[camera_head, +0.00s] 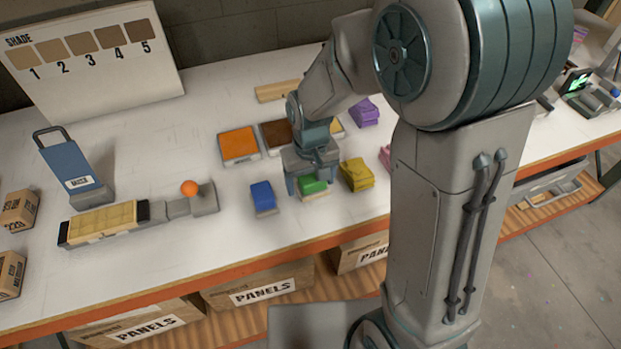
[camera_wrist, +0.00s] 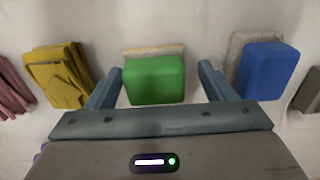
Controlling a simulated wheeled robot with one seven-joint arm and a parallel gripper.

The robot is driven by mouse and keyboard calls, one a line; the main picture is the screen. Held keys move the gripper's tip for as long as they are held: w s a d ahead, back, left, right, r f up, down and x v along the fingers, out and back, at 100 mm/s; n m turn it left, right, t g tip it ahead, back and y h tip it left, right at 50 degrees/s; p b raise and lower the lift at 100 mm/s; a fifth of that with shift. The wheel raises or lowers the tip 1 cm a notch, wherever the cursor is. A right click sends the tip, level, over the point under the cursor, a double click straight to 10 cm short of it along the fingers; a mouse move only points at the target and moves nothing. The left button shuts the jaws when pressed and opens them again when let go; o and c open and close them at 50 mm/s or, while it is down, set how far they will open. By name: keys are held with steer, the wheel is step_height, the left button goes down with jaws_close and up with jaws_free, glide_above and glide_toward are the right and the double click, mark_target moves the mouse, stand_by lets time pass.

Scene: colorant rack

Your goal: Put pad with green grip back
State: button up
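My gripper (camera_head: 312,182) points down over this pad. Its two fingers (camera_wrist: 161,70) are spread, one on each side of the green grip, with a visible gap on the right and a narrower one on the left. I cannot tell how low the fingertips are.
An orange tray (camera_head: 240,146) and a brown tray (camera_head: 275,135) lie behind. A purple pad (camera_head: 364,112) is farther back. A device with an orange knob (camera_head: 189,188) is at left.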

mark_target(311, 179)
step_height(311, 179, up, 12)
steer(key=s+d+r+m+t, duration=0.1)
steer(key=s+d+m+t, duration=0.2)
steer(key=s+d, duration=0.9)
steer(key=shift+s+r, duration=0.2)
stand_by(1.4)
